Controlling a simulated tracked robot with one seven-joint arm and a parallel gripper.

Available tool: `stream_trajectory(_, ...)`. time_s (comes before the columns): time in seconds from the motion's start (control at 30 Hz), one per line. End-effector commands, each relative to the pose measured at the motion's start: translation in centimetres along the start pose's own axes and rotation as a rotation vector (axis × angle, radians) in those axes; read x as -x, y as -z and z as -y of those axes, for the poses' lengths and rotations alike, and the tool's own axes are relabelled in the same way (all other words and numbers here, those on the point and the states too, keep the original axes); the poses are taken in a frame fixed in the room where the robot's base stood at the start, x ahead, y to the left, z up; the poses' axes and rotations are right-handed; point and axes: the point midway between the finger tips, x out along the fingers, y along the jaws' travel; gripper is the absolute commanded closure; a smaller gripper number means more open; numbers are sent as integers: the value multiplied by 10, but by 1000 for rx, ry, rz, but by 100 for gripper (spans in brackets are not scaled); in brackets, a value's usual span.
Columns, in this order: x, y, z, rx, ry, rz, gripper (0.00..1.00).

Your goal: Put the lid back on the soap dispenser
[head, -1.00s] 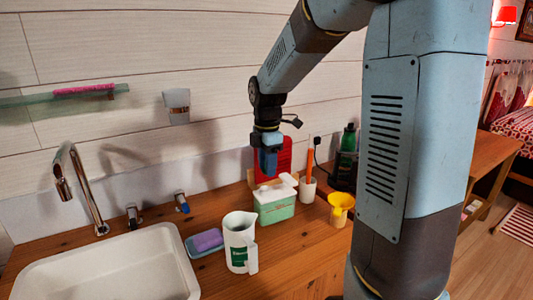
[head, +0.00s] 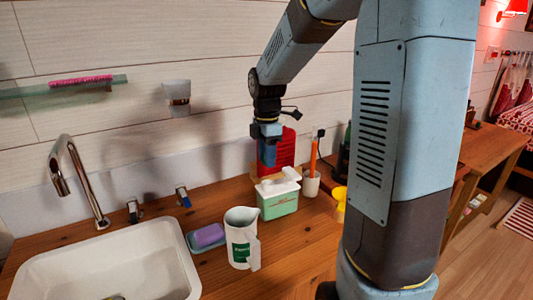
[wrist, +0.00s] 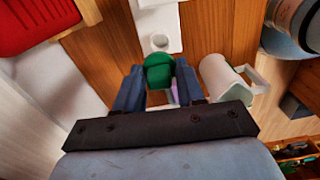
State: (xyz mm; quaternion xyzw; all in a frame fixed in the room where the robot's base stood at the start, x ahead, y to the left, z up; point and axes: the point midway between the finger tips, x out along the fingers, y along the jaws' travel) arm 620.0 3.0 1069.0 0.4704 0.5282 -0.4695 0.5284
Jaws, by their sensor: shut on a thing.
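A pale green box with a white top (head: 278,204), apparently the soap dispenser, stands upright on the wooden counter. In the wrist view, a white top with a small round opening (wrist: 160,41) lies just beyond my fingertips. My gripper (head: 267,160) points down above the back left of the box. It is shut on a dark green rounded piece, apparently the lid (wrist: 158,74), between the fingers in the wrist view (wrist: 158,88). In the head view the held piece is hard to make out. I cannot tell whether it touches the box.
A white pitcher (head: 240,245) and a purple soap bar (head: 208,235) are left of the box. A red object (head: 283,150) stands behind it. A white cup with an orange-handled brush (head: 311,184) and a partly hidden yellow funnel (head: 340,198) are right. The sink (head: 105,265) fills the left.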

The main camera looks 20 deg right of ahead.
Motion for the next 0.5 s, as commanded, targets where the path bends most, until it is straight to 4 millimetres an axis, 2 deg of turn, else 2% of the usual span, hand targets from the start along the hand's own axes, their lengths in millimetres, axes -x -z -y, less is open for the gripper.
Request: stream_trajectory(0.5,-40,0,0,0,1,-1,90)
